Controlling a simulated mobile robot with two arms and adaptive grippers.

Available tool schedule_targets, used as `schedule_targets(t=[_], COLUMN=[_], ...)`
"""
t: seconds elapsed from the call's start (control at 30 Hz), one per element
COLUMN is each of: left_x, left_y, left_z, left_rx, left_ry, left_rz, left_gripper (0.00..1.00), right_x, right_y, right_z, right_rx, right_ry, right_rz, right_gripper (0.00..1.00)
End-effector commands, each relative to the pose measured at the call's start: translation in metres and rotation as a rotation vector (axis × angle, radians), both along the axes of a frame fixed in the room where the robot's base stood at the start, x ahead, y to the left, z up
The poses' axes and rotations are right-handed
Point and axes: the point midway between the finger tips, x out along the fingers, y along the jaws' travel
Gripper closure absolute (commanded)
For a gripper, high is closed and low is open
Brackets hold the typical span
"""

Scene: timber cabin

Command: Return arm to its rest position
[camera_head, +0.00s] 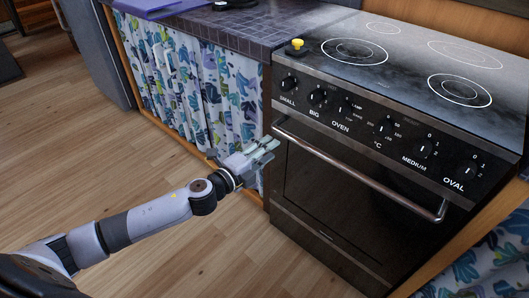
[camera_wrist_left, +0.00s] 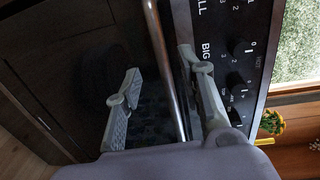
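My left arm (camera_head: 140,218) reaches in from the lower left of the head view. Its gripper (camera_head: 266,150) is near the oven's left front edge, just below the left end of the handle. In the left wrist view my left gripper (camera_wrist_left: 158,62) has its two fingers spread apart, with nothing held. The oven handle (camera_head: 350,166) shows between the fingers in the wrist view (camera_wrist_left: 164,66); I cannot tell how close it is, and no grip on it shows. My right gripper is in neither view.
The black stove (camera_head: 440,65) has a shut oven door (camera_head: 330,195) and several knobs. A small yellow-topped item (camera_head: 296,46) stands on its left corner. A patterned curtain (camera_head: 200,90) hangs under the tiled counter (camera_head: 235,25). The wooden floor (camera_head: 130,165) is clear.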

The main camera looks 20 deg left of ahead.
Motion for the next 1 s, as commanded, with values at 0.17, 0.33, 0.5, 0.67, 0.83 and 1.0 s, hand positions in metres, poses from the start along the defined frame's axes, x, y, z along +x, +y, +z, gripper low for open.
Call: schedule_targets(t=[0.17,0.33,0.5,0.67,0.83,1.0], left_x=[-0.009,-0.009,-0.009,-0.010,-0.030,-0.104], left_y=[0.003,0.003,0.003,0.003,0.007,0.022], left_z=[0.001,0.002,0.001,-0.001,-0.039,-0.132], left_rx=[0.000,0.001,0.001,-0.015,-0.259,-0.627], left_ry=[0.000,-0.001,-0.001,0.008,0.164,0.537], left_rz=[0.000,0.000,0.000,0.012,0.217,0.623], left_gripper=[0.64,0.64,0.64,0.64,0.64,0.64], right_x=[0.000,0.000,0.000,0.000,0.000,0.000], right_y=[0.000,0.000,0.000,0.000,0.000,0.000], right_z=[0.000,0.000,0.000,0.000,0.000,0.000], right_rx=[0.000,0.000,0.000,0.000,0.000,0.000], right_ry=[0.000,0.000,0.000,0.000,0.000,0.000], right_rz=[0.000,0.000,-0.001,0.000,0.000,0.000], right_gripper=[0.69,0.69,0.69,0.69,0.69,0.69])
